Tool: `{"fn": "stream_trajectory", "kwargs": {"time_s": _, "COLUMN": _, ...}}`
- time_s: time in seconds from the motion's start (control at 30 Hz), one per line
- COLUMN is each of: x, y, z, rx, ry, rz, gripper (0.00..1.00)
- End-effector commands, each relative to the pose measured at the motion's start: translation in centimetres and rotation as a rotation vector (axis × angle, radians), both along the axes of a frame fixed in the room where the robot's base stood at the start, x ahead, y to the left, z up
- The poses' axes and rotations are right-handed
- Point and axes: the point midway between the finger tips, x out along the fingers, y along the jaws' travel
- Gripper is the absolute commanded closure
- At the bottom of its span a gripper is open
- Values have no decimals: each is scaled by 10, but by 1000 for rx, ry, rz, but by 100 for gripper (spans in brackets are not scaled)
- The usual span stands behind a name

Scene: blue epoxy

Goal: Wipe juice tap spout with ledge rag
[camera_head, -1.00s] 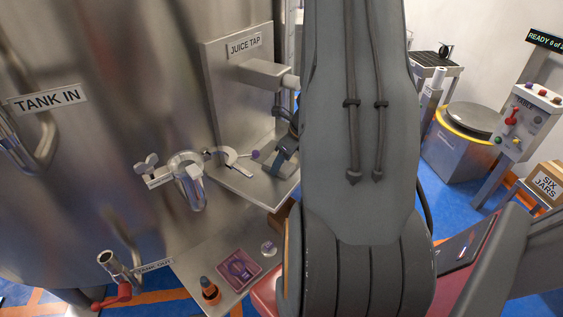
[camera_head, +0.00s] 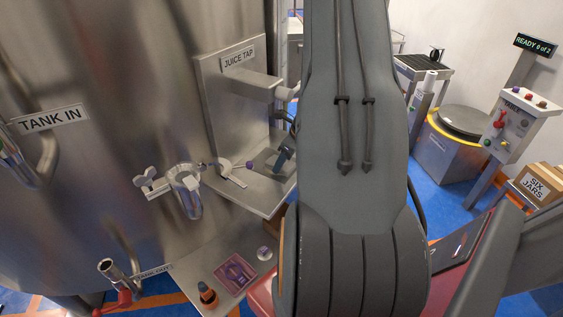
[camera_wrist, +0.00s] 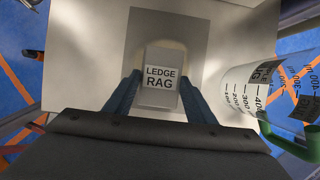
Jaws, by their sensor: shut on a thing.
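The ledge rag (camera_wrist: 160,78), a pale block with a "LEDGE RAG" label, sits between the two blue fingers of my gripper (camera_wrist: 160,92) in the wrist view. The fingers are shut on it. In the head view my arm hides most of the gripper; a small blue part, probably a finger, shows over the ledge (camera_head: 250,190). The juice tap spout (camera_head: 250,85) is a grey metal arm sticking out below the "JUICE TAP" label (camera_head: 238,57), above the ledge. Its right end is close to my arm. I cannot tell whether the rag still touches the surface under it.
A measuring jug (camera_wrist: 250,95) with a green handle stands close right of my gripper in the wrist view. A clamp (camera_head: 185,185) is left of the ledge. A lower shelf (camera_head: 200,262) holds a small orange-based bottle (camera_head: 207,294) and a purple card (camera_head: 235,271).

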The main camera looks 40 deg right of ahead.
Motion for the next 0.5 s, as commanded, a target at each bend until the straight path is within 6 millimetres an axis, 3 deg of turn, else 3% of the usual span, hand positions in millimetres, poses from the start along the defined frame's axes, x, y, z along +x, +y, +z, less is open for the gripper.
{"fn": "stream_trajectory", "kwargs": {"time_s": 0.2, "x": 4, "y": -17, "z": 0, "rx": 1, "ry": -1, "rz": -1, "gripper": 68}}
{"fn": "stream_trajectory", "kwargs": {"time_s": 0.5, "x": 7, "y": -27, "z": -1, "rx": 0, "ry": 0, "rz": 0, "gripper": 68}}
